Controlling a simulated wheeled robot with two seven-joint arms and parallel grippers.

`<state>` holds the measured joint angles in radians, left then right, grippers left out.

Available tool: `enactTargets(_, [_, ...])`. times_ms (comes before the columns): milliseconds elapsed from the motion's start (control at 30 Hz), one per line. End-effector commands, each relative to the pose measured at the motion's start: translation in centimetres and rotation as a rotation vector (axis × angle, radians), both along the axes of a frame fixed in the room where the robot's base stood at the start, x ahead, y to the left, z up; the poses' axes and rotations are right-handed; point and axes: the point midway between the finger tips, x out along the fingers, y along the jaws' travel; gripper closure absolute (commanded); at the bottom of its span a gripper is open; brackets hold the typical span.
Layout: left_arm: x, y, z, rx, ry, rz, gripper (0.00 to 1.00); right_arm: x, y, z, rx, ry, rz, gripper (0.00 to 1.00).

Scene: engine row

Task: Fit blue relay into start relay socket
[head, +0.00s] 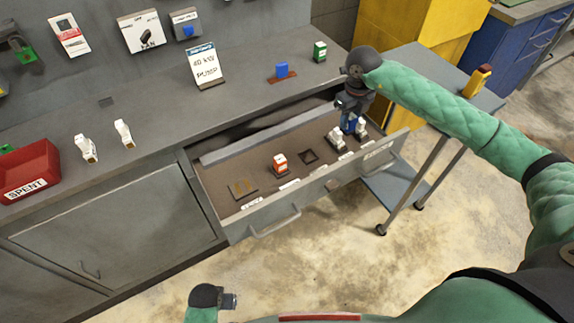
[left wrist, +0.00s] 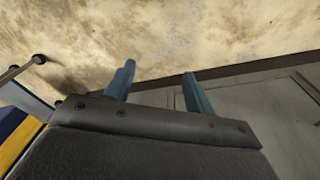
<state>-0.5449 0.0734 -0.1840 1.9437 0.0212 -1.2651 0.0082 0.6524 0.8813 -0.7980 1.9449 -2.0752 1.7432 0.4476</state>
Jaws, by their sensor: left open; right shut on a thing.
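My right gripper (head: 350,112) is over the right end of the open drawer (head: 262,219), shut on a blue thing that looks like the blue relay (head: 350,124). The jaws partly hide it, and I cannot tell whether it touches a socket. White pieces stand close on both sides of it, one being a white relay (head: 336,140). An orange and white relay (head: 280,163) stands further left. A dark square socket (head: 308,156) and a brownish one (head: 242,188) look empty. My left gripper (head: 230,300) is open and empty; its fingers show in the left wrist view (left wrist: 158,82).
The counter (head: 160,110) behind the drawer holds a blue block on a reddish base (head: 281,71), a green block (head: 320,50), two white pieces (head: 86,148) and a red SPENT bin (head: 27,170). A cart (head: 410,60) stands right of the drawer.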

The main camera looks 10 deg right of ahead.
Motion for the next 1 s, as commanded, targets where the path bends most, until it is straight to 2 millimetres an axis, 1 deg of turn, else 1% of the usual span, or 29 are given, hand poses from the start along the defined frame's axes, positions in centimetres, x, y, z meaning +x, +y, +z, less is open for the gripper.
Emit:
enactTargets(67, [0.0,0.0,-0.1,-0.001,0.0,0.0,0.46,0.0,-0.1,-0.2,0.001,0.0,-0.003,0.91])
enactTargets(133, [-0.2,0.0,-0.7,0.0,0.003,0.001,0.46,0.0,0.4,-0.4,0.002,0.001,-0.002,0.91])
enactTargets(467, [-2.1,1.2,-7.4,0.015,0.01,0.002,0.46,0.2,4.5,-2.6,0.004,0.001,-0.001,0.91])
enactTargets(700, [-2.9,2.1,-11.9,0.026,-0.009,-0.002,0.46,0.5,8.2,-4.8,0.002,0.002,-0.002,0.91])
enactTargets(900, [-3.5,2.9,-14.9,0.035,-0.027,-0.006,0.46,0.7,10.9,-6.6,0.002,0.002,-0.002,0.91])
enactTargets(1000, [-3.7,3.1,-15.8,0.037,-0.032,-0.008,0.46,0.7,11.5,-7.0,0.001,0.0,-0.002,0.91])
